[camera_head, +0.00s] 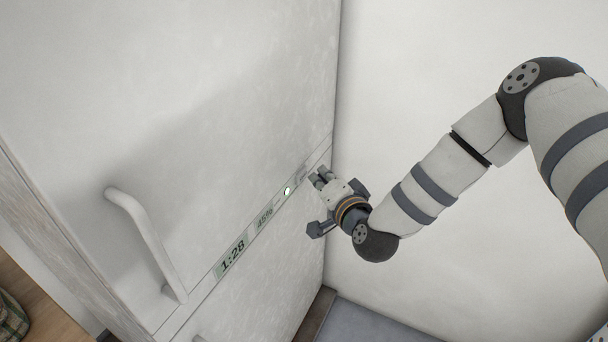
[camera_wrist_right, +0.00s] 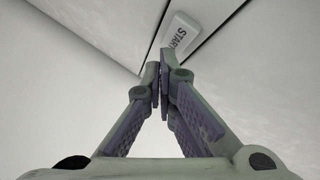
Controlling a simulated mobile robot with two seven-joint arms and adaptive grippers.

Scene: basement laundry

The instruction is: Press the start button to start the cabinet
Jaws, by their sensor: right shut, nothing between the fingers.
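The white cabinet (camera_head: 190,90) fills the left of the head view. A strip across its front carries a display (camera_head: 233,254) reading 1:28, a second small readout (camera_head: 265,219) and a small round light spot (camera_head: 287,191). The start button (camera_wrist_right: 180,36), a pale rounded key marked START, shows in the right wrist view just beyond the fingertips. My right gripper (camera_head: 318,178) is shut and empty, with its tips close to the right end of the strip. It also shows in the wrist view (camera_wrist_right: 161,72). I cannot tell whether the tips touch the button. My left gripper is not in view.
A white vertical handle (camera_head: 148,240) sticks out of the cabinet front, left of the display. A plain pale wall (camera_head: 450,50) stands right of the cabinet. A woven basket (camera_head: 12,318) is partly visible on the wooden floor at the lower left.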

